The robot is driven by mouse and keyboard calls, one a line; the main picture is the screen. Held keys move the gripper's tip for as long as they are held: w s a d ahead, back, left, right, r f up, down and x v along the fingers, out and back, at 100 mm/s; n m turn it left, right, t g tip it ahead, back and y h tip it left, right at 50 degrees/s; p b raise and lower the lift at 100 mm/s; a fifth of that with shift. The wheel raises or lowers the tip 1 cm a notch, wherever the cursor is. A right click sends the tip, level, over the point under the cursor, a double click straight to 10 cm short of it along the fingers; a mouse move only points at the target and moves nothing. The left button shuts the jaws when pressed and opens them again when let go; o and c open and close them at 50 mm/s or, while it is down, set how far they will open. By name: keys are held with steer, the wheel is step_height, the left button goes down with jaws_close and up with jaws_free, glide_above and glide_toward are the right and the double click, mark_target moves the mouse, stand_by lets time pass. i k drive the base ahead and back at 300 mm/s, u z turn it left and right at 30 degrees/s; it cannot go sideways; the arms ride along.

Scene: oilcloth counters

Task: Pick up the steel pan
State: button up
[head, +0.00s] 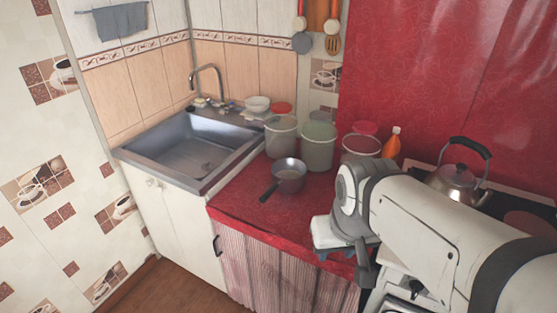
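The steel pan (289,176) is a small, deep, round pan with a dark handle. It stands upright on the red counter (240,200), just right of the sink. Its handle points toward the front left. My white and grey arm comes in from the right. The end of my arm, with what looks like part of my gripper (364,272), is at the counter's front right, apart from the pan. The fingers cannot be made out, so I cannot tell whether they are open or shut. Nothing covers the pan in this view.
Several translucent tubs, among them one (319,146), stand close behind the pan. An orange bottle (391,145) and a kettle (457,183) on the stove are farther right. The sink (190,145) is to the left. The counter left and front of the pan is clear.

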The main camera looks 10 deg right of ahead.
mark_target(288, 175)
steer(key=u, duration=0.05)
steer(key=k, duration=1.25)
steer(key=u, duration=0.3)
steer(key=i, duration=1.7)
steer(key=z, duration=0.85)
